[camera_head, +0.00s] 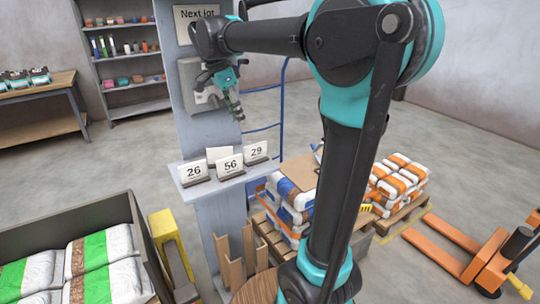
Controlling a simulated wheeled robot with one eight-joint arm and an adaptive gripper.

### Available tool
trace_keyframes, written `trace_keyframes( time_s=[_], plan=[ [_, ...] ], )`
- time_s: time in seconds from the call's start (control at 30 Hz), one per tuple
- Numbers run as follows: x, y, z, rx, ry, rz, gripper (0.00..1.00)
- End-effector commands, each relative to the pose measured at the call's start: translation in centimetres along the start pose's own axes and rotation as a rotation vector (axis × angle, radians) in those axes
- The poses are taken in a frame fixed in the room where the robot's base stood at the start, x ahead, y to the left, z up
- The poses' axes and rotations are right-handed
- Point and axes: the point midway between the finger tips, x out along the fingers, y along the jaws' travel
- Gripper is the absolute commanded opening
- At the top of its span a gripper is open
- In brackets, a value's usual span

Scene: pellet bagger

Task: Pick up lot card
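Three white numbered cards stand on a small grey shelf (204,186) fixed to a grey post: card 26 (193,169) at left, card 56 (230,165) in the middle front and card 29 (257,150) at right. A further pale card (219,153), with no number I can read, stands behind them, partly hidden. A "Next lot" sign (202,20) is at the top of the post. My gripper (237,113) hangs above the shelf in front of the post, apart from the cards. I see no card in it, but its fingers are too small to judge.
A grey box (202,96) is on the post behind my gripper. Bags with green stripes lie in a dark bin (70,216) at lower left. Bag pallets and an orange pallet jack (480,255) stand at right. A yellow post (165,228) is beside the bin.

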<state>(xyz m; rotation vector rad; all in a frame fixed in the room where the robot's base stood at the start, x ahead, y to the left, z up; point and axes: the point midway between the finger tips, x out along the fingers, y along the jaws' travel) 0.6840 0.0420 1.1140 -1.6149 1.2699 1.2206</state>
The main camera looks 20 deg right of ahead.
Motion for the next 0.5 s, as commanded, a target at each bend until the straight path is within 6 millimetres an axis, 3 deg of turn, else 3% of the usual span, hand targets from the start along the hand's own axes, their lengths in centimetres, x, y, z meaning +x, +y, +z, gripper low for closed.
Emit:
trace_keyframes(
  time_s=[0.1, 0.23, 0.37, 0.5],
  plan=[
    [-1.4, -0.4, 0.8, -0.047, 0.075, -0.021, 0.34],
    [-1.7, -0.5, 1.0, -0.064, 0.109, -0.031, 0.34],
    [-0.2, -0.6, 0.8, -0.063, 0.113, -0.031, 0.34],
    [2.5, -0.7, 0.5, -0.062, 0.111, -0.03, 0.34]
  ],
)
